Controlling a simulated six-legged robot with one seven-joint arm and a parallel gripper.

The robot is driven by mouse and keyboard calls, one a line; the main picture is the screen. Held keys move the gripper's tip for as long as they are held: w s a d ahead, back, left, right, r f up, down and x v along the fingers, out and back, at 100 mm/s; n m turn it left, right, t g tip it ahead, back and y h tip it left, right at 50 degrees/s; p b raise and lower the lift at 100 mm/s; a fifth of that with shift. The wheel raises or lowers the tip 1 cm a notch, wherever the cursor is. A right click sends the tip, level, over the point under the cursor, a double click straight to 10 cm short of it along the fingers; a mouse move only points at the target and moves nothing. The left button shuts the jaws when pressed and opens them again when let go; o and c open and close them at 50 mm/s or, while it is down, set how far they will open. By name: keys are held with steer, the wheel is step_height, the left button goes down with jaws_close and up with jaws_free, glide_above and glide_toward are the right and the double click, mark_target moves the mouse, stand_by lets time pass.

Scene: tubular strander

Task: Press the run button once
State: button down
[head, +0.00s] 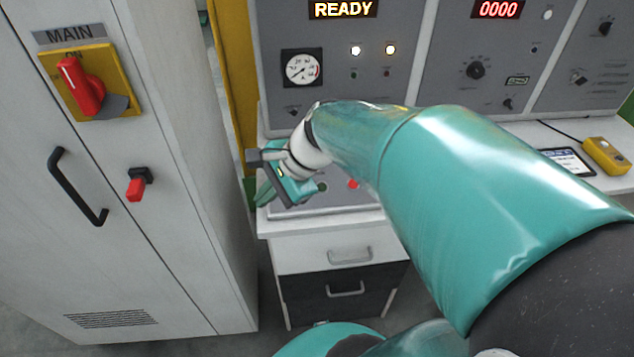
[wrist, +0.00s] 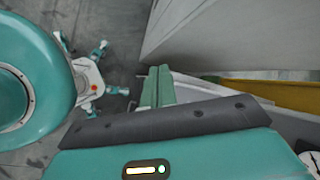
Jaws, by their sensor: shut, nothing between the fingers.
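The control desk's low panel (head: 335,199) is partly hidden behind my arm. On it a small green button (head: 322,187) and a red button (head: 353,184) show just right of my gripper. No label on either can be read, so I cannot tell which one is the run button. My gripper (head: 264,193) is over the left end of this panel, its green fingers pointing down and left. In the wrist view the fingers (wrist: 157,86) lie side by side, shut and empty. I cannot tell whether they touch anything.
The upright console (head: 330,90) shows a lit READY display (head: 343,9) and a 0000 display (head: 497,9). A cabinet with a red MAIN switch (head: 80,86) at ON stands close on the left. A yellow handheld device (head: 606,155) lies on the desk at right.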

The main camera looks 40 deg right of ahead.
steer(key=w+d+f+m+t, duration=0.2)
steer(key=d+f+m, duration=0.1)
steer(key=d+m, duration=0.65)
steer(key=m+t+h, duration=0.1)
steer(key=m+t, duration=0.2)
steer(key=m, duration=0.7)
glide_above(322, 187)
steer(key=s+a, duration=0.1)
steer(key=s, duration=0.3)
steer(key=shift+a+f, duration=0.15)
steer(key=shift+f, duration=0.75)
steer(key=shift+f, duration=0.15)
steer(key=shift+n, duration=0.25)
steer(key=shift+w+d+f, duration=0.2)
steer(key=shift+w+f, duration=0.15)
steer(key=shift+f, duration=1)
steer(key=shift+w+d+f, duration=0.25)
steer(key=shift+w+f, duration=0.1)
steer(key=shift+f, duration=1.05)
steer(key=shift+w+d+f, duration=0.2)
steer(key=shift+w+f, duration=0.15)
steer(key=shift+f, duration=1)
steer(key=shift+f, duration=0.15)
steer(key=shift+d+f, duration=0.1)
steer(key=shift+f, duration=0.15)
